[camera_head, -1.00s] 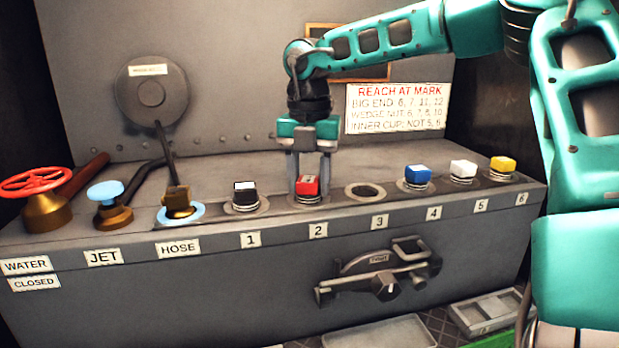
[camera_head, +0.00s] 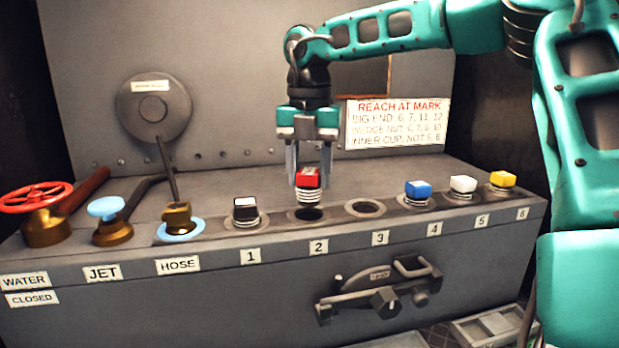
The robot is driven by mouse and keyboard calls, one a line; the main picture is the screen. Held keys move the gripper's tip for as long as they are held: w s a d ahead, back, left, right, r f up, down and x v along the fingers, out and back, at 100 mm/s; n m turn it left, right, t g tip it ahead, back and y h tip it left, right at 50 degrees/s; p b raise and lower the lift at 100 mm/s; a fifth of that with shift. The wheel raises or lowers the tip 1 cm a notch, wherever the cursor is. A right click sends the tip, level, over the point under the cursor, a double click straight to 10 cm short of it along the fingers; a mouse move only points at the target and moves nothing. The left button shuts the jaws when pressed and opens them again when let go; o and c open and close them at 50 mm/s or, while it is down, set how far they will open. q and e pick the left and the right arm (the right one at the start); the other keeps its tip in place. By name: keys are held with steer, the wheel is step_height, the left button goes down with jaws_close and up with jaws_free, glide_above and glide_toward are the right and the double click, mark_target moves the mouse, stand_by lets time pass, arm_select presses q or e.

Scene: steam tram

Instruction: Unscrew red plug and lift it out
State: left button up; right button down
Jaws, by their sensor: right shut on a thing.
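The red plug (camera_head: 308,179) is held by my right gripper (camera_head: 309,172), which points straight down with one finger on each side of it. The plug's pale threaded lower part shows beneath its red head. It hangs upright just above the dark open hole labelled 2 (camera_head: 309,214), clear of the rim. My left gripper is not in the picture.
Hole 3 (camera_head: 365,207) is empty. The black plug (camera_head: 245,209) sits at 1, with blue (camera_head: 418,190), white (camera_head: 463,185) and yellow (camera_head: 503,179) plugs to the right. The hose valve (camera_head: 178,216) stands left. A sign (camera_head: 397,122) hangs on the wall behind.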

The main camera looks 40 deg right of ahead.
mark_target(311, 169)
steer(key=shift+r, duration=1.65)
steer(key=shift+d, duration=0.1)
